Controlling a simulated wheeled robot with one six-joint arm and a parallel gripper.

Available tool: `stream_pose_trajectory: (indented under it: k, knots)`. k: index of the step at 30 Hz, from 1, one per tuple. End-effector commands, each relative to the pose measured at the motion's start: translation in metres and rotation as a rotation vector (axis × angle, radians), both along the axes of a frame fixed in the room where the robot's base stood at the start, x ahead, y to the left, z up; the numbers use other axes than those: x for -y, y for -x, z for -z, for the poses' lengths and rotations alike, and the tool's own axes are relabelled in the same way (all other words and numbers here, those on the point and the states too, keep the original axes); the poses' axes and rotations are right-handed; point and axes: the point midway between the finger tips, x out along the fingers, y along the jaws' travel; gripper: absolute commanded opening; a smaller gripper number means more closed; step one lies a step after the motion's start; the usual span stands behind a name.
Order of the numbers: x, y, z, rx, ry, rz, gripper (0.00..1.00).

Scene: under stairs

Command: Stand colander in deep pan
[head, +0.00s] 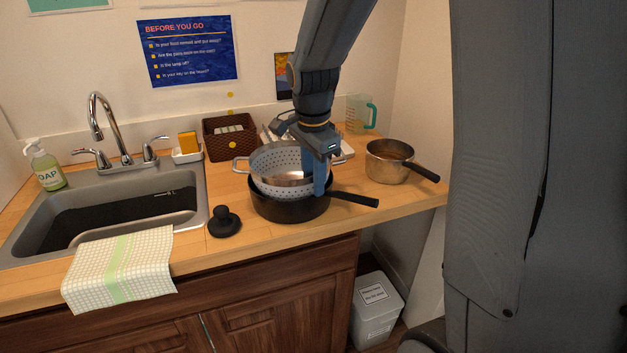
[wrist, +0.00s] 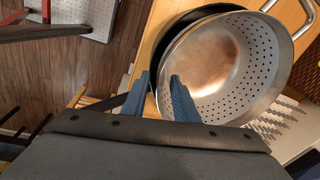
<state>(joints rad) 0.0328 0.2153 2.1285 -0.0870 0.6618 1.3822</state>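The metal colander (head: 262,160), perforated and with loop handles, sits in the mouth of the black deep pan (head: 290,211) on the counter. Its rim stands above the pan's rim and looks slightly tilted. In the wrist view the colander (wrist: 258,75) fills the upper right, with the dark pan (wrist: 178,32) showing beyond its edge. My gripper (head: 315,190) points down at the colander's right side. In the wrist view my gripper's fingers (wrist: 159,82) are apart, one inside the colander and one outside, with the rim between them and gaps showing. The colander's base is hidden in the pan.
The pan's handle (head: 354,199) points right. A steel saucepan (head: 385,168) stands to the right, a measuring jug (head: 357,113) behind. A black knob-like lid or stopper (head: 225,222) lies left of the pan, beside the sink (head: 203,214). A wicker basket (head: 229,138) stands behind.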

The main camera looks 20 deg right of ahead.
Motion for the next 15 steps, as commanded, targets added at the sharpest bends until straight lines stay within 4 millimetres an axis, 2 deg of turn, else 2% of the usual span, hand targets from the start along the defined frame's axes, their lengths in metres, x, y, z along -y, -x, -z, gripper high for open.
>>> stream_pose_trajectory:
  k: [5,15]
  knots:
    - [-0.002,0.002,-0.026,0.008,0.000,0.000,0.27]
    - [-0.006,0.011,-0.092,0.006,0.001,-0.001,0.27]
